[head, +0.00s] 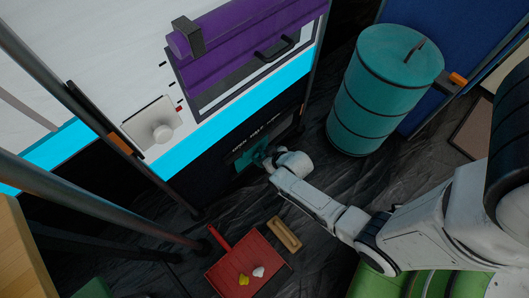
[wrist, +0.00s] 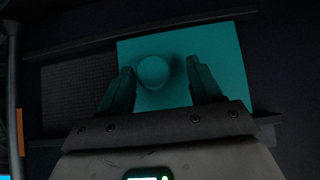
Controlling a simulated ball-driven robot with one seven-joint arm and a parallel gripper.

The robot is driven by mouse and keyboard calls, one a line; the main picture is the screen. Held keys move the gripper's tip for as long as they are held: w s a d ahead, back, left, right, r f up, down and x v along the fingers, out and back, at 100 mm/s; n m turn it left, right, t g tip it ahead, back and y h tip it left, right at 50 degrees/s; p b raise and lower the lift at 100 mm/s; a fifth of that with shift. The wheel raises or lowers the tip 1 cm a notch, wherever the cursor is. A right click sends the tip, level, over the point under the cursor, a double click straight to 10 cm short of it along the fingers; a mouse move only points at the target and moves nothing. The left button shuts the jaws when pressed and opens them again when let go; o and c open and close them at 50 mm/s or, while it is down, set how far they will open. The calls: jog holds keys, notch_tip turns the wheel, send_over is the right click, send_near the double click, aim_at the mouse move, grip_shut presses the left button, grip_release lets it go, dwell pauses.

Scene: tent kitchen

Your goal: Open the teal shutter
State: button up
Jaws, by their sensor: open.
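The teal shutter (wrist: 222,42) is a flat square panel with a round knob (wrist: 153,72), set in a dark rail frame in the wrist view. In the head view the shutter (head: 246,161) shows small and partly hidden by my arm, low on the dark lower panel. My gripper (wrist: 161,74) is open, with one finger on each side of the knob. The knob lies a little closer to the left finger; I cannot tell whether they touch. In the head view my gripper (head: 268,160) is at the shutter, its fingers hard to make out.
A dark mesh area (wrist: 78,88) lies in the frame left of the shutter. A red dustpan (head: 248,262) and a wooden block (head: 284,234) lie on the floor. A purple roll-up cover (head: 235,45) hangs above.

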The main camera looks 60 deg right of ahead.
jog(key=shift+d, duration=0.1)
jog(key=shift+s+r, duration=0.2)
jog(key=p+v, duration=0.6)
jog(key=v, duration=0.4)
jog(key=shift+s, duration=0.1)
jog(key=s+a+r+n+g+y, duration=0.1)
jog(key=s+a+r+g, duration=0.15)
jog(key=r, duration=0.45)
jog(key=s+a+r+n+g, duration=0.1)
jog(key=s+a+r+g, duration=0.2)
jog(key=r, duration=0.5)
jog(key=s+a+r+n+g+y, duration=0.1)
jog(key=a+r+g, duration=0.1)
jog(key=a+r, duration=0.35)
notch_tip(320, 180, up, 30)
jog(key=d+p, duration=0.1)
jog(key=p, duration=2.8)
jog(key=shift+d+p, duration=0.25)
jog(key=shift+p, duration=0.15)
